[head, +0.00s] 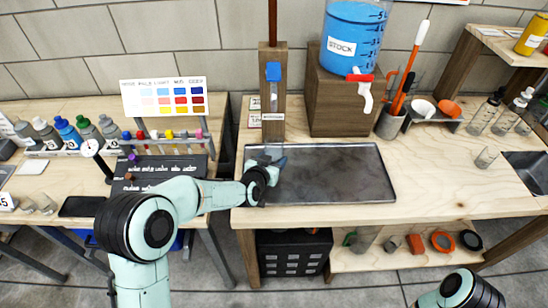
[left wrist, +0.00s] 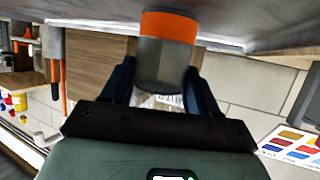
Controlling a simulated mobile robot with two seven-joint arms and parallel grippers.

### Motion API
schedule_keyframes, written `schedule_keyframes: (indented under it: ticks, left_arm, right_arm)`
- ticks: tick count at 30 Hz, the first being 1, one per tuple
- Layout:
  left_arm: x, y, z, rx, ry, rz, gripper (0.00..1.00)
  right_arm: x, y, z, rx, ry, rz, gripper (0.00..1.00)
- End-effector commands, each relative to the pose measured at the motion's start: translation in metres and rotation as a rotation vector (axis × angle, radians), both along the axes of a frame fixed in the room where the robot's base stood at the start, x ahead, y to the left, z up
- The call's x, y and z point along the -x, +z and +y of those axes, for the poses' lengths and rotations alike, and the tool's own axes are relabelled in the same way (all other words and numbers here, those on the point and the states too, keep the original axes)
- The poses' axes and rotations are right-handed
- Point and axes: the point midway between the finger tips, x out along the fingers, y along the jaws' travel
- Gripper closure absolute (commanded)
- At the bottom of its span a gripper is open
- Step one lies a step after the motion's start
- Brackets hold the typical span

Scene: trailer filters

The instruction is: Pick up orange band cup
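The orange band cup (left wrist: 166,50) shows in the left wrist view, grey with a wide orange band, close to the tray surface. My left gripper (left wrist: 162,85) has one dark finger on each side of it, and the cup fills the gap between them. In the head view my left gripper (head: 270,166) is low over the left part of the dark metal tray (head: 335,178). The cup is mostly hidden there by the gripper. Part of my right arm shows at the bottom right of the head view, but its fingertips are out of view.
A blue stock dispenser (head: 352,40) stands on a wooden block (head: 340,100) behind the tray. A wooden post (head: 272,95) is behind the gripper. A grey holder (head: 390,122) with orange-handled tools is at the tray's back right. The tray's middle and right are bare.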

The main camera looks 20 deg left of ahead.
Motion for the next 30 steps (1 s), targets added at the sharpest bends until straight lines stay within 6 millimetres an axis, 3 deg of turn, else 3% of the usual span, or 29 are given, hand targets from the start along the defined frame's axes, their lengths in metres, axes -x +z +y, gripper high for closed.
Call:
schedule_keyframes:
  ticks: [1, 2, 3, 17, 30]
  left_arm:
    - [0.000, 0.000, 0.000, 0.000, 0.000, 0.000, 0.66]
    - [0.000, 0.000, 0.000, 0.000, 0.001, 0.000, 0.76]
    - [0.000, 0.000, 0.000, 0.000, 0.001, 0.000, 0.77]
    - [0.000, 0.007, 0.000, 0.000, 0.001, -0.003, 0.77]
    - [-0.001, 0.047, 0.000, 0.001, 0.001, -0.006, 0.77]
  right_arm:
    - [0.000, 0.000, 0.000, 0.000, 0.000, 0.000, 1.00]
    - [0.000, 0.000, 0.000, 0.000, 0.000, 0.000, 1.00]
    - [0.000, 0.000, 0.000, 0.000, 0.000, 0.000, 1.00]
    - [0.000, 0.001, 0.000, 0.000, 0.000, 0.001, 1.00]
    - [0.001, 0.006, 0.000, -0.001, 0.002, 0.007, 1.00]
